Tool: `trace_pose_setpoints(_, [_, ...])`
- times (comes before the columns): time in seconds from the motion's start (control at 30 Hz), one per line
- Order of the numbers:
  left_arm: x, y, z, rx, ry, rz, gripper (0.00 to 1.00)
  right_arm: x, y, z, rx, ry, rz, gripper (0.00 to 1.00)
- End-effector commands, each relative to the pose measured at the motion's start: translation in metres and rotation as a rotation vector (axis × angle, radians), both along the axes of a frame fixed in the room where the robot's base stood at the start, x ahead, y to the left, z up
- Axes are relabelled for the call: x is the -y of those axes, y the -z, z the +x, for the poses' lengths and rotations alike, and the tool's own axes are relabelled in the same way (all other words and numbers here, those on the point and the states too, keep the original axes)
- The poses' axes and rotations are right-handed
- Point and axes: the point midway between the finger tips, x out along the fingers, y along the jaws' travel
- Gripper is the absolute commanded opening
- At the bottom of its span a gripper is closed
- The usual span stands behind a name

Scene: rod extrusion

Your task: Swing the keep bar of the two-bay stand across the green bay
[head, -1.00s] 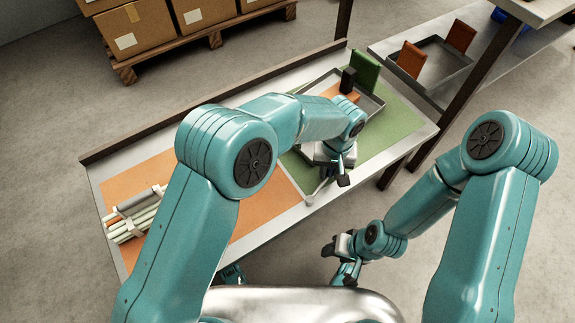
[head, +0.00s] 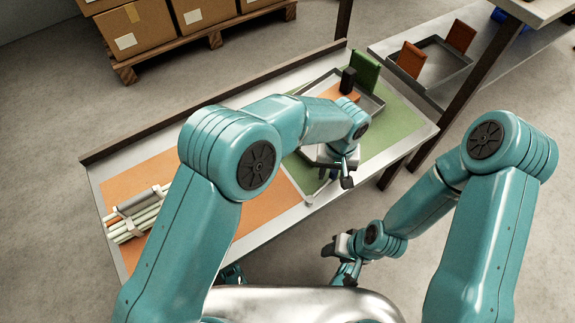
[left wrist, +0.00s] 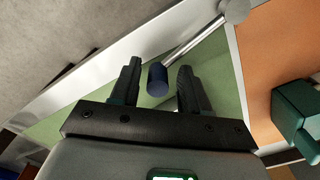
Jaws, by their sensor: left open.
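The two-bay stand seems to be the long bench with an orange bay (head: 133,181) on the left and a green bay (head: 398,118) on the right. A thin grey bar (left wrist: 193,43), apparently the keep bar, runs from a round grey post (left wrist: 236,9) at the border of the bays and lies over the green. A dark blue cylindrical knob (left wrist: 157,79) is at its other end. My left gripper (left wrist: 157,68) is open, with a finger on either side of the knob; contact cannot be told. In the head view my left gripper (head: 343,172) hides the knob.
A grey tray (head: 371,106) with a green plate (head: 365,70) and a dark block (head: 348,80) stands on the green bay. Pale rods (head: 137,222) lie in a holder on the orange bay. My right gripper (head: 345,262) hangs in front of the bench, clear of it.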

Motion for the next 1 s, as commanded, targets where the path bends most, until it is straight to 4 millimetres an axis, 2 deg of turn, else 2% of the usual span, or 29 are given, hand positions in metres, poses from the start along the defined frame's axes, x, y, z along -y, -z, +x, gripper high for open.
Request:
trace_pose_setpoints(0.73, [0.0, -0.065, 0.0, 0.001, 0.001, 0.0, 0.46, 0.0, -0.047, 0.0, 0.0, 0.0, 0.0, 0.49])
trace_pose_setpoints(1.0, [0.0, -0.069, 0.0, 0.0, 0.001, 0.0, 0.46, 0.0, -0.049, 0.0, 0.0, 0.0, 0.0, 0.49])
